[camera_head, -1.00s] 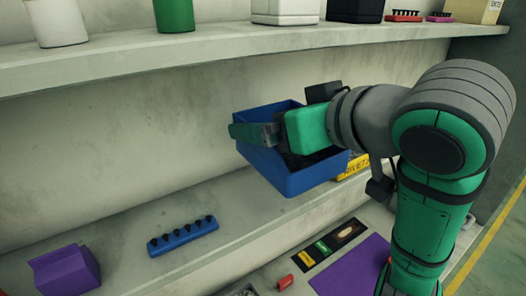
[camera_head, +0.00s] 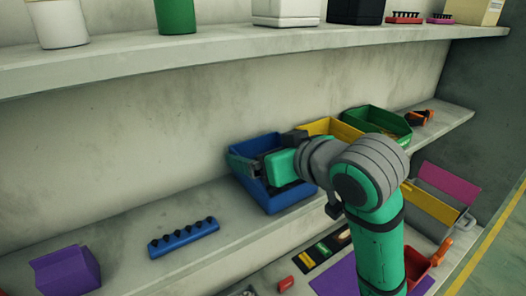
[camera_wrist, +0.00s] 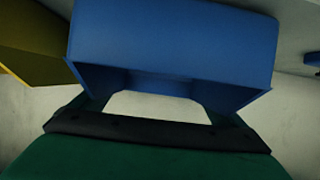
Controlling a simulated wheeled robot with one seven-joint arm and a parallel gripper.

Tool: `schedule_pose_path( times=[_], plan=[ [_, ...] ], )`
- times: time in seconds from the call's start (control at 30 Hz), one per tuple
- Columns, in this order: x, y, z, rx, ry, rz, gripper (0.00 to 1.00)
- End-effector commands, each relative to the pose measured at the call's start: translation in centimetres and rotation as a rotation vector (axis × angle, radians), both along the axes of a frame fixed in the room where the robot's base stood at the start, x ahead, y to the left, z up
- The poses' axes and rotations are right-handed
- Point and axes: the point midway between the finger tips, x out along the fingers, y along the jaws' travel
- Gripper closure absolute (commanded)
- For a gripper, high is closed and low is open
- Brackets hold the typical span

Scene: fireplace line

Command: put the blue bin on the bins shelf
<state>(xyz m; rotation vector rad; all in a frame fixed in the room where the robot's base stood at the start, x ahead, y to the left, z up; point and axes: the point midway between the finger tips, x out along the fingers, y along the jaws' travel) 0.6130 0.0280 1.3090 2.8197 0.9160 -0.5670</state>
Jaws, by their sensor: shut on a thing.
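The blue bin (camera_head: 288,200) is at the middle shelf (camera_head: 120,235), just left of the yellow bin (camera_head: 330,129). It looks upright, and its base is at or very near the shelf surface; I cannot tell if it bears on it. In the wrist view the blue bin (camera_wrist: 175,45) fills the top middle, with the yellow bin (camera_wrist: 30,60) close by at left. My arm hides part of the yellow bin.
A green bin (camera_head: 376,124) and an orange item (camera_head: 420,117) stand farther right on this shelf. A blue rack with black knobs (camera_head: 184,237) and a purple box (camera_head: 66,270) lie to the left. The upper shelf (camera_head: 230,45) overhangs, holding several containers.

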Motion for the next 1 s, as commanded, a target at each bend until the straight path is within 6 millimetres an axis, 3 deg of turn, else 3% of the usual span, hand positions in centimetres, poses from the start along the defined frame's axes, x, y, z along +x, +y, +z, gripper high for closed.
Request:
schedule_pose_path(
  times=[0.37, 0.4, 0.73, 1.0],
  plan=[
    [0.0, 0.0, -0.3, 0.001, -0.003, -0.001, 0.63],
    [0.0, 0.0, -0.4, 0.001, -0.001, 0.000, 0.00],
    [-0.1, -0.1, 0.0, -0.001, -0.002, 0.000, 0.00],
    [-3.3, -2.5, 1.7, -0.001, -0.004, -0.003, 0.00]
  ],
)
